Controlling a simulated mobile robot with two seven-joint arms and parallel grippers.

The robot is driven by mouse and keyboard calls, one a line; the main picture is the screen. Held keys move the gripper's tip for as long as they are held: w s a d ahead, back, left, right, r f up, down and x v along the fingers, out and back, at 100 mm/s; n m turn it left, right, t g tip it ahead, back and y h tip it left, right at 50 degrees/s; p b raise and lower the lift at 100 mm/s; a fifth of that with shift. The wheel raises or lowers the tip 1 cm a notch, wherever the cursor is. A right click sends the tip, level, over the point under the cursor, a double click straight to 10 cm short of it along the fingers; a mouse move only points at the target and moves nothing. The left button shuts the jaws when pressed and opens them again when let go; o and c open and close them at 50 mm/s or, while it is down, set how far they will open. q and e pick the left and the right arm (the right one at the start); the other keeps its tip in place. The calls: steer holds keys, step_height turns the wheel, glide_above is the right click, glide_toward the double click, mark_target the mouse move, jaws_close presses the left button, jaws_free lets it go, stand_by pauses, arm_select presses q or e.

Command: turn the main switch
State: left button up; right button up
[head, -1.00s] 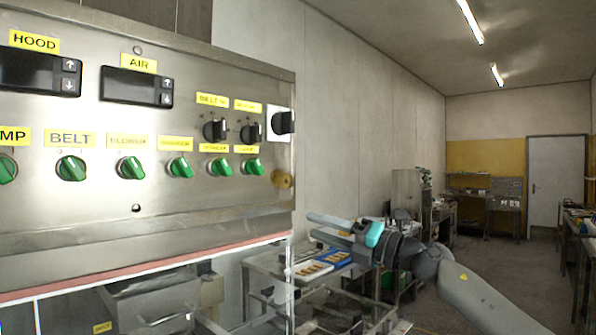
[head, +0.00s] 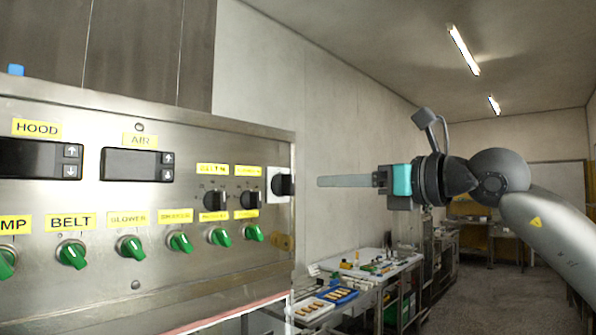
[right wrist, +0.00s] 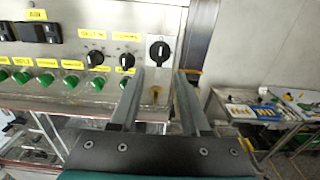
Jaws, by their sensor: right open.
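The main switch appears to be the large black rotary knob (head: 286,184) on a white plate at the right end of the steel control panel. In the right wrist view this knob (right wrist: 160,51) sits upright, just beyond the fingertips and roughly in line with the gap between them. My right gripper (head: 321,181) is at about the knob's height, to its right in the head view, apart from it. In the right wrist view its two fingers (right wrist: 160,74) are spread with nothing between them. My left gripper is in neither view.
Two smaller black knobs (head: 249,199) sit left of the switch, above a row of green knobs (head: 130,247). A round brass-coloured part (right wrist: 156,93) is below the switch. A table with trays (head: 330,300) stands lower right. The aisle beyond is free.

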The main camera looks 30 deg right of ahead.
mark_target(293, 183)
steer(key=p+x, duration=0.3)
steer(key=x, duration=0.6)
steer(key=shift+w+p, duration=0.25)
steer(key=shift+p, duration=0.1)
jaws_close()
